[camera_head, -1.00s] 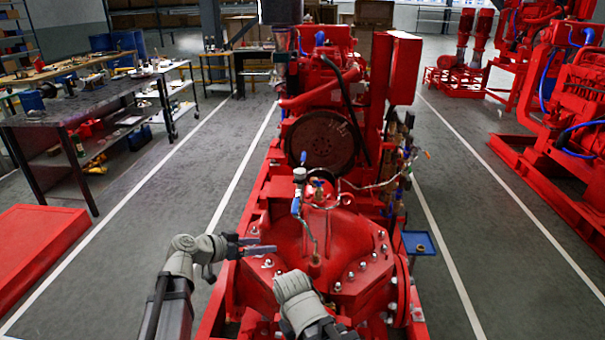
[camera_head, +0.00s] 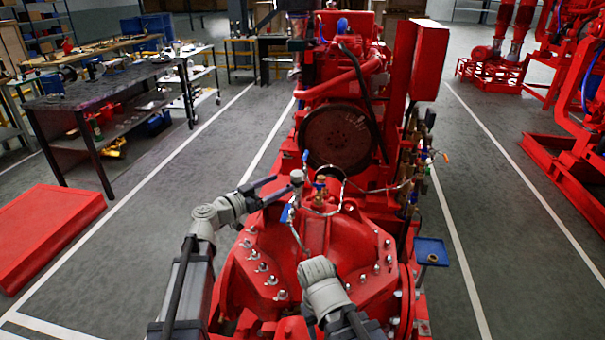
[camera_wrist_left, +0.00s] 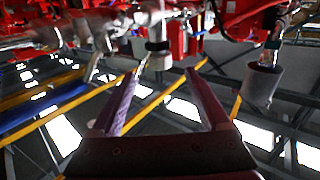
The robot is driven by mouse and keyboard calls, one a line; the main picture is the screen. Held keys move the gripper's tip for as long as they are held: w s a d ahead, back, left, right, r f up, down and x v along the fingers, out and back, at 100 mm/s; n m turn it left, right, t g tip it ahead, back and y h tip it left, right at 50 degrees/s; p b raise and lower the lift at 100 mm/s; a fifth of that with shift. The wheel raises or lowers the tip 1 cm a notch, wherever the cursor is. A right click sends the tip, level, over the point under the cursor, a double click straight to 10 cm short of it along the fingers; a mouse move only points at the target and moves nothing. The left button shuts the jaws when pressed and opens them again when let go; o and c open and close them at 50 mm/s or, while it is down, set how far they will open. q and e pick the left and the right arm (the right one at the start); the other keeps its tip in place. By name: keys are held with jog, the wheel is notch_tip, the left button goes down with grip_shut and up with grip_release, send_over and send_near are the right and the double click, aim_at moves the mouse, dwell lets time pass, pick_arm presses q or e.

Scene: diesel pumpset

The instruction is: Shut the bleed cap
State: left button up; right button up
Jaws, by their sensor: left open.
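The red pump casing (camera_head: 335,240) fills the middle of the head view, with small fittings and thin hoses on top. A grey round fitting (camera_head: 297,177) with a blue lever stands there, beside a brass fitting (camera_head: 320,186). I cannot tell for sure which part is the bleed cap. My left gripper (camera_head: 280,188) is open, its fingers reaching right, close to the grey fitting. In the left wrist view, the open fingers (camera_wrist_left: 164,72) show nothing between them; a dark-banded cylindrical part (camera_wrist_left: 157,48) is just beyond the tips.
The red engine (camera_head: 340,130) stands behind the pump. A small blue tray (camera_head: 431,252) is at the casing's right. A workbench (camera_head: 100,90) and a low red platform (camera_head: 45,230) are at the left.

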aim_at(292, 178)
pick_arm(q)
jog(key=shift+x, duration=3.85)
grip_shut()
